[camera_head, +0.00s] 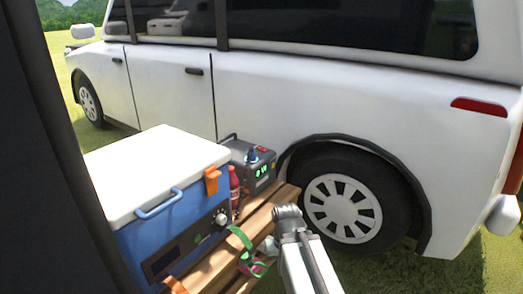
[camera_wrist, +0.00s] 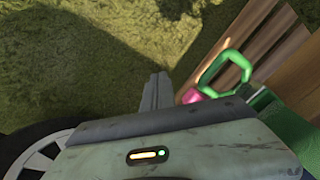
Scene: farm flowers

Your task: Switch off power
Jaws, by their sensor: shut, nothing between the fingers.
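A grey power box (camera_head: 250,168) stands on the wooden bench, right of the blue cooler. Its front has a lit green display, and a red part (camera_head: 262,149) and a blue plug-like piece show on top. Too small to tell which part is its switch. My gripper (camera_wrist: 157,78) is shut and empty in the wrist view, its grey fingers together over grass beside the bench. In the head view my arm ends in front of the bench, lower right of the power box and apart from it; the fingertips are not clear there. The power box does not show in the wrist view.
A blue cooler (camera_head: 175,222) with a white lid fills the bench's left. A red bottle (camera_head: 234,187) stands between it and the power box. A green clip (camera_wrist: 215,72) hangs at the wooden bench (camera_wrist: 262,45). A white car (camera_head: 270,95) stands close behind.

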